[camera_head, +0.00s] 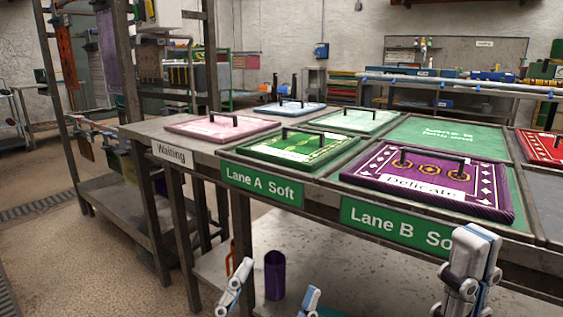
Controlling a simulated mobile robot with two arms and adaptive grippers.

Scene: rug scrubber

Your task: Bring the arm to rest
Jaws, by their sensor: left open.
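My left gripper (280,277) shows at the bottom middle, its two white and blue fingers wide apart with nothing between them. My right gripper (472,262) is at the lower right, in front of the table's front edge and the Lane B sign; whether its fingers are open or shut is unclear. A purple rug panel (438,193) labelled Delicate, with a black handle, lies on the table behind it. A green rug panel (296,150) with a handle lies to its left, behind the Lane A Soft sign (262,184). Both wrists are out of view.
A pink panel (207,128) lies by the Waiting sign (169,153); blue (290,108), pale green (354,120) and red (540,146) panels lie further back. A purple cup (274,262) stands on the lower shelf. A metal rack (133,110) stands left; the floor at the lower left is clear.

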